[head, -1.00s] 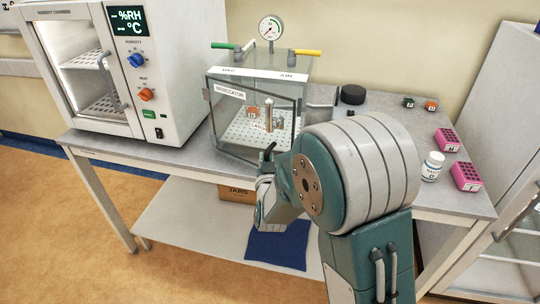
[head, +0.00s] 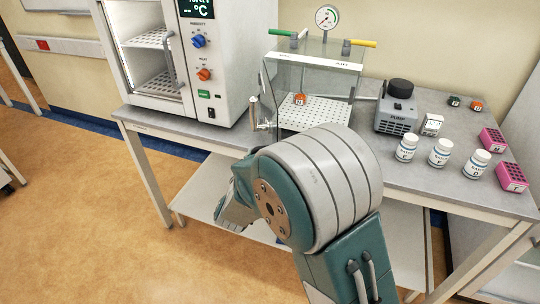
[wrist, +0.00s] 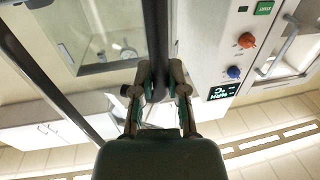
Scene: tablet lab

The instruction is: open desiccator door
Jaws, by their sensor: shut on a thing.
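The desiccator (head: 319,62) is a clear box with a gauge on top, on the bench behind my arm in the head view. Its glass door (head: 265,105) shows nearly edge-on at the box's left side, swung outward, and the front looks open. An orange-topped item (head: 300,98) is on the perforated shelf inside. In the wrist view my gripper (wrist: 158,78) is closed around a dark bar (wrist: 156,35), apparently the door's handle.
The humidity chamber (head: 227,85) stands close to the left of the door. To the right are a pump (head: 398,107), several white bottles (head: 439,153), a small timer-like box (head: 432,125) and pink racks (head: 512,177). The floor (head: 90,220) at left is clear.

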